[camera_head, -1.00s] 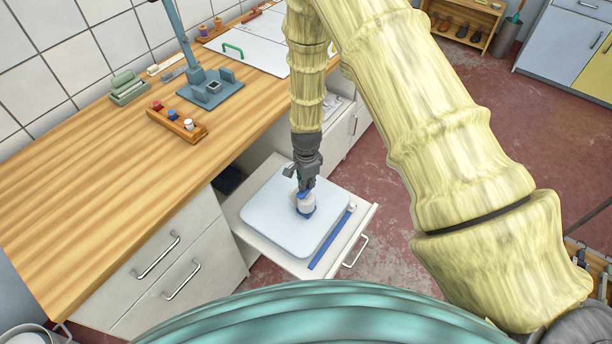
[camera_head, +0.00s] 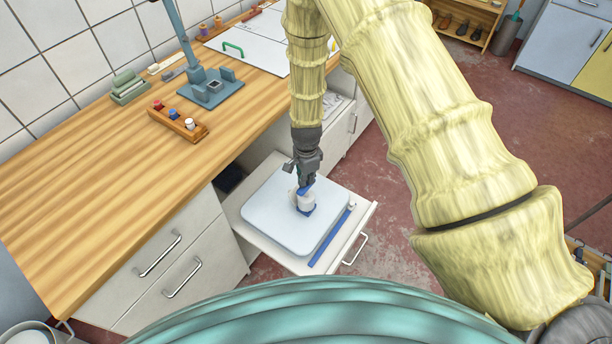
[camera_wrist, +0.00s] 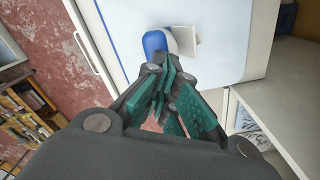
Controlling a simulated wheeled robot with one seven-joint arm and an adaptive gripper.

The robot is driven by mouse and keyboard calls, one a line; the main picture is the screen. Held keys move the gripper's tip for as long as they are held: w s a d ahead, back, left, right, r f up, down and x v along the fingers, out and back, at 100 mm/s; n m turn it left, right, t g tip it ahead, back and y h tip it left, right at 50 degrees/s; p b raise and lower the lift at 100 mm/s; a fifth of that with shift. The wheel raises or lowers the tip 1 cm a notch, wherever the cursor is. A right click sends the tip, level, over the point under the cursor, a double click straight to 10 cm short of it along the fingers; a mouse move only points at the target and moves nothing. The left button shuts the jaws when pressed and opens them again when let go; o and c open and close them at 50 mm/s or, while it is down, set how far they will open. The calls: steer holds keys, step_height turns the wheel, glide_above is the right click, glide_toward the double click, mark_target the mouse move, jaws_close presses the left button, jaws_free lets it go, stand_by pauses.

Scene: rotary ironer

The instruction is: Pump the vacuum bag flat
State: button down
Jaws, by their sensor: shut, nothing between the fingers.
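The pale blue-white vacuum bag (camera_head: 273,217) lies in an open drawer, with rounded corners and visible thickness. A small pump (camera_head: 305,203), white with a blue top and blue base, stands on it. My gripper (camera_head: 305,186) is above the pump, pointing down, fingers together and empty. In the wrist view my gripper (camera_wrist: 165,85) has its green-padded fingers closed just short of the pump's blue part (camera_wrist: 154,44). A pale flap shows beside the blue part. Whether the fingertips touch the pump I cannot tell. The bag (camera_wrist: 225,40) fills the top of the wrist view.
A blue strip (camera_head: 331,238) lies in the open drawer (camera_head: 355,222) right of the bag. The wooden counter (camera_head: 95,190) stands left, carrying a teal stand (camera_head: 210,88) and a small rack (camera_head: 178,121). Red floor is open to the right.

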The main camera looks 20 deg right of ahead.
mark_target(306, 189)
steer(key=shift+f, duration=0.2)
steer(key=shift+f+b, duration=1.65)
steer(key=shift+f, duration=1.15)
steer(key=shift+r, duration=0.2)
steer(key=shift+r+p, duration=1.45)
steer(key=shift+r, duration=0.65)
steer(key=shift+r, duration=0.1)
steer(key=shift+r+p, duration=2.2)
steer(key=shift+r, duration=1.25)
